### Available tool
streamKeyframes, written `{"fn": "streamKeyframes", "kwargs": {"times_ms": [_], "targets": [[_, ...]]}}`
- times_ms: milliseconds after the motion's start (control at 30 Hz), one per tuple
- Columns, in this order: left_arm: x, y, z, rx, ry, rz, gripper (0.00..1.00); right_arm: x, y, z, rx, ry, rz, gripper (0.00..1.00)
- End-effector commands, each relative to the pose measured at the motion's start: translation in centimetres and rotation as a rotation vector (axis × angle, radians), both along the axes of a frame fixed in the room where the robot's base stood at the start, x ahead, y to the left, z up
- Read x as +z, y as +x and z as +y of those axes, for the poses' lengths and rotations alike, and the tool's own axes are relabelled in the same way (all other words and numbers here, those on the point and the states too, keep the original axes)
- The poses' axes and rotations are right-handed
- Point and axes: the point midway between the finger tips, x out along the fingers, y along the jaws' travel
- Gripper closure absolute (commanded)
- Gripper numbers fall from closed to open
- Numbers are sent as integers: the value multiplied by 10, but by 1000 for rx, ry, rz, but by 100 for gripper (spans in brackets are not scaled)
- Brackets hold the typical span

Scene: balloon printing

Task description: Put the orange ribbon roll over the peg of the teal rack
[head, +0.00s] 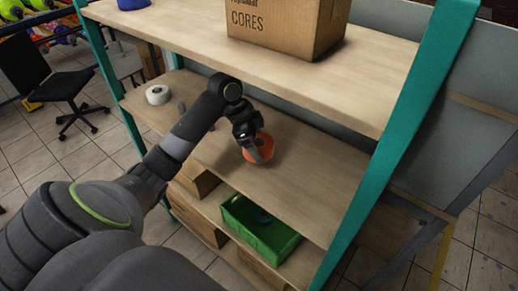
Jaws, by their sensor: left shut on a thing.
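The orange ribbon roll (267,148) is in the middle of the view, over the middle shelf of the teal rack (388,150). My left gripper (257,150) is shut on the roll and partly covers it. I cannot tell whether the roll touches the shelf board or hangs just above it. A small grey upright piece (182,106) stands on the same shelf to the left, near the white roll; it may be a peg, but it is too small to be sure. My right gripper is not in view.
A white roll (158,94) lies at the left end of the middle shelf (310,178). A cardboard box (270,28) stands on the upper shelf (170,35), which overhangs behind my gripper. A green crate (288,249) sits below. An office chair (55,85) stands at far left.

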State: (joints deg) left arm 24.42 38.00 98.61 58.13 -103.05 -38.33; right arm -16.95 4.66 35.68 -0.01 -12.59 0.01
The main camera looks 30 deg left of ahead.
Motion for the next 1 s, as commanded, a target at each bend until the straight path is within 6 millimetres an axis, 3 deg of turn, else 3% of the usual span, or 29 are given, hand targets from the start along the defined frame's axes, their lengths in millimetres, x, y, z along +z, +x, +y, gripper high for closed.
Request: {"fn": "streamKeyframes", "kwargs": {"times_ms": [167,433,733,767,900,1000], "targets": [[-3,3,-5,1,-1,3,48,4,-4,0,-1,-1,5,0],[-34,2,-5,0,0,3,48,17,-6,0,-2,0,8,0],[-38,3,-5,0,2,1,48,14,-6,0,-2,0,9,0],[-38,3,-4,0,2,1,20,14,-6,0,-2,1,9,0],[-37,3,-4,0,2,1,2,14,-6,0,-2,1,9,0],[-37,3,-4,0,2,1,1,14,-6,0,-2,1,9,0]]}}
